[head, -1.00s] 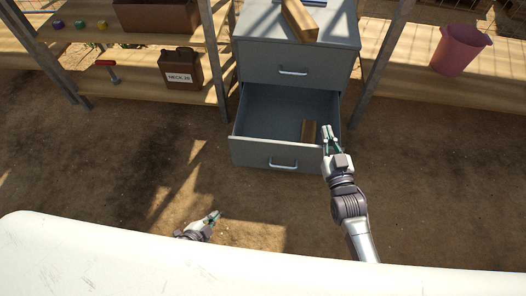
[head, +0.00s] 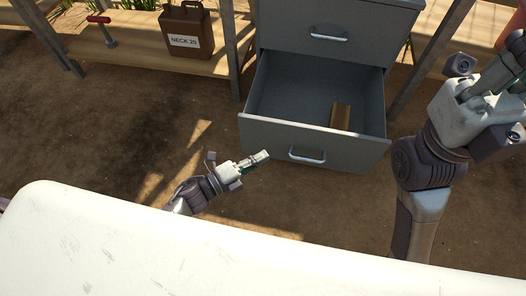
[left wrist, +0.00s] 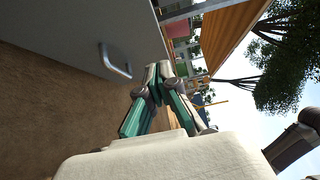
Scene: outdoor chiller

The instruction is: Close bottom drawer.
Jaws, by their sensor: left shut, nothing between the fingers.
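The bottom drawer (head: 358,155) of the grey metal cabinet is pulled open, with a wooden block (head: 341,117) lying inside. Its front carries a metal handle (head: 307,156). My left gripper (head: 262,157) is shut and empty, just in front of the drawer front and left of the handle; I cannot tell if it touches. The left wrist view shows its closed fingers (left wrist: 158,75) beside the grey drawer front (left wrist: 75,35) and handle (left wrist: 116,62). My right gripper (head: 495,95) is raised close to the camera at the right; its fingers are unclear.
The closed drawer above (head: 335,40) sits back from the open one. A wooden shelf at the left holds a brown can (head: 187,32) and a red-handled tool (head: 102,30). Metal shelf posts stand on both sides of the cabinet. Bare dirt ground lies before the drawer.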

